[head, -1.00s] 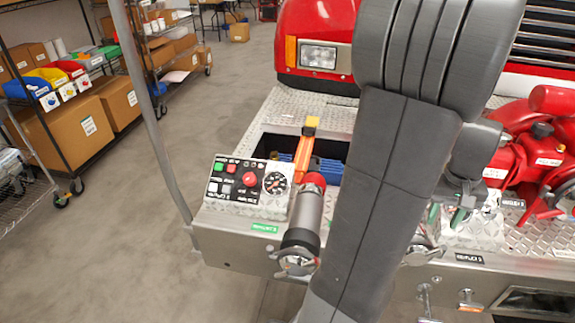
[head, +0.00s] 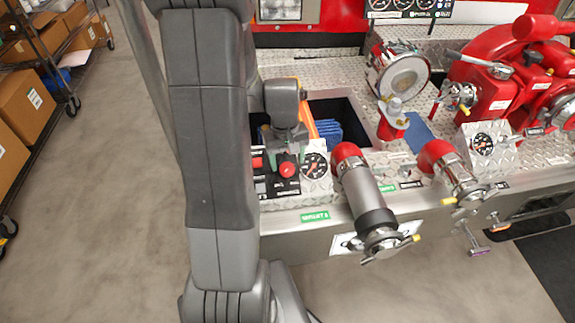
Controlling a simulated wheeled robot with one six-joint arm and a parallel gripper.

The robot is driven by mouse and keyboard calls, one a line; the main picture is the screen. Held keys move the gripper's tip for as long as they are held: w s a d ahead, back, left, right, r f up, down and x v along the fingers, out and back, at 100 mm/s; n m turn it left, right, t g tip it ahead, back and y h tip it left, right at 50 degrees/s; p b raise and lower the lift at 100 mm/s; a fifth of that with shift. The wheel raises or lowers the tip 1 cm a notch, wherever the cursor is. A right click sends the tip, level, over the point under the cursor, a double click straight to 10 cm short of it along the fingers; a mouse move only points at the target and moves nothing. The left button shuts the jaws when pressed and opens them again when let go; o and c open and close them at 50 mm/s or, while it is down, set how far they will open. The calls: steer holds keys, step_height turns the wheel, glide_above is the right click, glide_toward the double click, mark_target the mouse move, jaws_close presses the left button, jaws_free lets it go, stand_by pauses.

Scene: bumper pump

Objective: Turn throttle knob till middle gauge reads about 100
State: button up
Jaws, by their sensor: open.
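A control panel (head: 273,189) sits on the bumper in the head view, partly hidden by my arm. A red round knob (head: 287,170) stands out from it, with a dial gauge (head: 314,166) to its right. I cannot read a label naming the throttle. My gripper (head: 288,160) is over the panel, its fingers open and pointing down close around the red knob; contact cannot be told. A row of gauges (head: 403,4) is at the top edge, cut off by the frame, so the middle reading is not legible.
A red-ended hose fitting (head: 365,195) stands just right of the panel. Behind the panel is an open bin (head: 345,112) with blue hose and an orange-handled tool. Red pump pipes (head: 500,90) fill the right. Shelves with boxes (head: 25,110) stand at left over open floor.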

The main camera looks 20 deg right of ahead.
mark_target(287, 166)
steer(key=shift+w+a+f, duration=0.15)
steer(key=shift+w+f, duration=0.05)
steer(key=shift+f, duration=0.5)
steer(key=shift+s+f, duration=0.15)
steer(key=shift+f, duration=0.7)
steer(key=c, duration=1)
steer(key=shift+o, duration=0.2)
